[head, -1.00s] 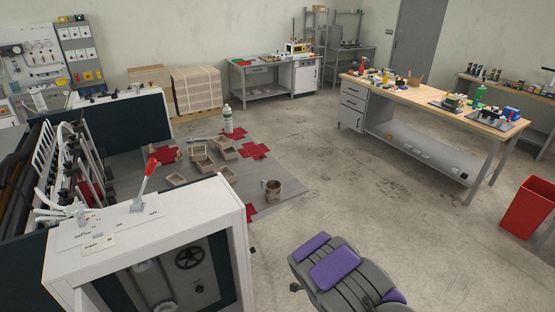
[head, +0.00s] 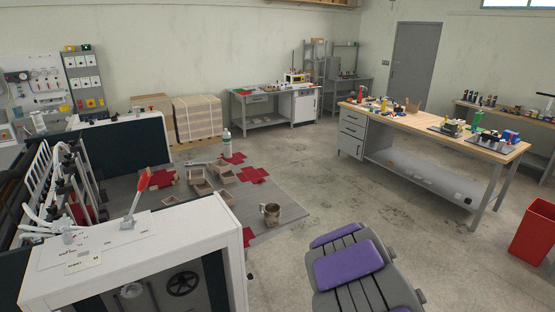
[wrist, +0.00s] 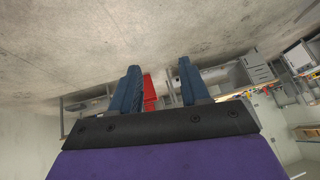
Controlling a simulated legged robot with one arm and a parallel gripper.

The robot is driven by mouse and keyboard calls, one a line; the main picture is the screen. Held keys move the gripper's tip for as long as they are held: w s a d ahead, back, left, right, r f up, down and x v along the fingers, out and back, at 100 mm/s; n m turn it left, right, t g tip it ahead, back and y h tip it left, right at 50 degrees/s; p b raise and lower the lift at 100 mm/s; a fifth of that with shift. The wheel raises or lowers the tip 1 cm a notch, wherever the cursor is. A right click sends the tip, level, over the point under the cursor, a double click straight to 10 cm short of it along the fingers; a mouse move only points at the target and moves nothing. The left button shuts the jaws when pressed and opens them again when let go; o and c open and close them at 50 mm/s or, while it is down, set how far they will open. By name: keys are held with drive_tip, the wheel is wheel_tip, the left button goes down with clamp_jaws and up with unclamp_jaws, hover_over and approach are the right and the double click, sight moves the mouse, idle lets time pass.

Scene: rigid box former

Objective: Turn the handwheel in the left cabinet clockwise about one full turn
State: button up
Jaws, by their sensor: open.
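The black handwheel (head: 182,284) sits inside the open front of the white cabinet (head: 140,252) at the lower left of the head view. The lower part of the cabinet is cut off by the picture edge. A red-handled lever (head: 140,190) stands on the cabinet top. My gripper (wrist: 158,80) shows in the wrist view with its two blue fingers apart and nothing between them. The wrist view is upside down and shows floor and distant benches, not the handwheel. In the head view my arm, grey with purple pads, is at the bottom right of centre, away from the cabinet.

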drive_tip(key=s+a+r+n+g+y+b, duration=0.1)
drive_tip(key=s+a+r+n+g+b, duration=0.1)
drive_tip(key=s, duration=1)
drive_tip(key=s+a+r+n+g+y+b, duration=0.2)
drive_tip(key=s+a+n+g+b, duration=0.1)
drive_tip(key=s, duration=1)
drive_tip(key=s+a+r+n+g+y+b, duration=0.1)
drive_tip(key=s+a+n, duration=0.5)
drive_tip(key=s, duration=0.7)
drive_tip(key=shift+s+r+g+b, duration=0.25)
drive_tip(key=shift+r+g+b, duration=0.65)
drive_tip(key=shift+b, duration=0.9)
